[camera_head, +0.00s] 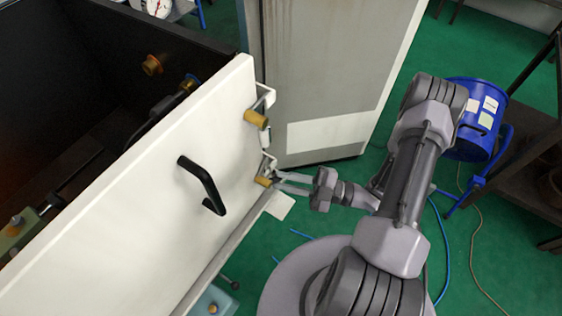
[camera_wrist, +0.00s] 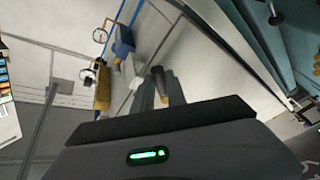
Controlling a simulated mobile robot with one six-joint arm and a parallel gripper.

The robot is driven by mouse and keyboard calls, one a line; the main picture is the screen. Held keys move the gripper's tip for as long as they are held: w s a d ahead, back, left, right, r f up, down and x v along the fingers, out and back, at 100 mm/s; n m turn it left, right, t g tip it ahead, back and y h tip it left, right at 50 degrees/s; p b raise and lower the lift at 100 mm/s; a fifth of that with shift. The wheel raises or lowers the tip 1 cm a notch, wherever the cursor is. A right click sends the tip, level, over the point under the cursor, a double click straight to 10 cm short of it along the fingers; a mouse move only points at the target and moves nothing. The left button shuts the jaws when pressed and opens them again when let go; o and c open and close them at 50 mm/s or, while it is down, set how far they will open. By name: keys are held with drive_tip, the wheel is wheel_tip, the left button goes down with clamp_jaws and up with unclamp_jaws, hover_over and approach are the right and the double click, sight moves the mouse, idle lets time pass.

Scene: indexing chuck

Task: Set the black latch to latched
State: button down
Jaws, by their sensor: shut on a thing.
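A white door panel (camera_head: 120,215) carries a bent black lever (camera_head: 203,185) on its face. No black latch is labelled, and I cannot tell whether this lever is it. Two brass knobs sit at the panel's right edge, an upper one (camera_head: 256,118) and a lower one (camera_head: 263,181), beside metal brackets. My gripper (camera_head: 279,183) reaches the lower knob from the right and is shut on the piece there. In the wrist view, a dark cylinder (camera_wrist: 158,76) and a bit of brass show between the fingers. The fingertips partly hide the held piece.
A grey cabinet (camera_head: 325,75) stands close behind the gripper. A blue drum (camera_head: 475,118) and a dark shelf (camera_head: 535,140) are at the right. The dark open machine interior (camera_head: 80,70) lies behind the panel. Green floor with a blue hose is around my base.

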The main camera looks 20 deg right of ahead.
drive_tip(key=shift+s+a+f+m+t+b, duration=0.45)
drive_tip(key=shift+m+t, duration=0.4)
drive_tip(key=shift+m, duration=1)
drive_tip(key=shift+s+a+f+m+t+b, duration=0.35)
drive_tip(key=shift+a+m+t, duration=0.4)
drive_tip(key=shift+m, duration=1.05)
drive_tip(key=shift+s+a+f+m+t+b, duration=0.4)
drive_tip(key=shift+m+t, duration=0.6)
drive_tip(key=shift+m, duration=0.85)
drive_tip(key=c, duration=1.3)
unclamp_jaws()
drive_tip(key=shift+c, duration=0.2)
drive_tip(key=shift+r, duration=0.1)
